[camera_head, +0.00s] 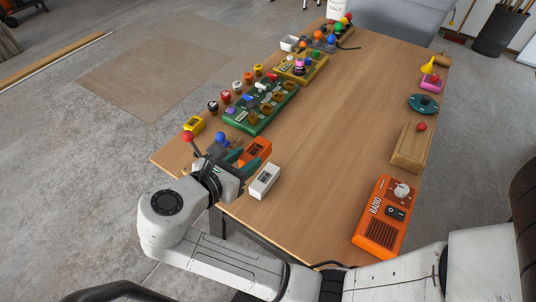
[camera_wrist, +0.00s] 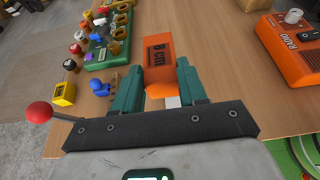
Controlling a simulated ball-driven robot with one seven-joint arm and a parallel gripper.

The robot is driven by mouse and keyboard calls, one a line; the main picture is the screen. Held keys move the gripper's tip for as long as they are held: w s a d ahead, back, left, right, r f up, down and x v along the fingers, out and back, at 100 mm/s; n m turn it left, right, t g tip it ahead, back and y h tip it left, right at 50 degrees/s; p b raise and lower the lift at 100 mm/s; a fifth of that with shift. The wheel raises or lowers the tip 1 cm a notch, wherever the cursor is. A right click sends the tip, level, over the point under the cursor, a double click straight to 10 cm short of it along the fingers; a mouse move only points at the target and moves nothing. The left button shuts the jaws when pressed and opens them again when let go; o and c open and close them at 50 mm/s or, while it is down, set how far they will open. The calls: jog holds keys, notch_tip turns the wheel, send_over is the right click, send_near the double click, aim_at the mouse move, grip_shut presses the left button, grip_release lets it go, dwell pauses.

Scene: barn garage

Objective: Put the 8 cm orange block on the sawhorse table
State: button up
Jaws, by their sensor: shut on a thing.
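The orange block (camera_head: 259,149), with dark lettering on its face, is at the near left part of the wooden table (camera_head: 330,130). It also shows in the wrist view (camera_wrist: 158,52). My gripper (camera_head: 247,160) is shut on it, with one teal finger on each side in the wrist view (camera_wrist: 160,72). The block is over the tabletop, but I cannot tell whether its underside touches the wood.
A blue piece (camera_head: 221,138), a yellow block (camera_head: 193,125) and a green rack (camera_head: 262,109) with several knobs are beyond. An orange radio (camera_head: 384,216) stands at the right. The table's middle is clear.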

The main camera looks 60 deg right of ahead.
aim_at(259, 146)
jog(key=x, duration=0.5)
jog(key=w+x, duration=0.1)
jog(key=x, duration=0.2)
jog(key=shift+w+d+f, duration=0.1)
jog(key=shift+f, duration=0.15)
jog(key=d+f, duration=0.1)
jog(key=f, duration=0.1)
jog(key=d+f, duration=0.1)
jog(key=d, duration=0.1)
jog(key=w+d+f, duration=0.1)
jog(key=f, duration=0.1)
jog(key=shift+d+f, duration=0.25)
jog(key=shift+f, duration=0.05)
jog(key=shift+d+f, duration=0.15)
jog(key=shift+f, duration=1.55)
jog(key=shift+f, duration=0.35)
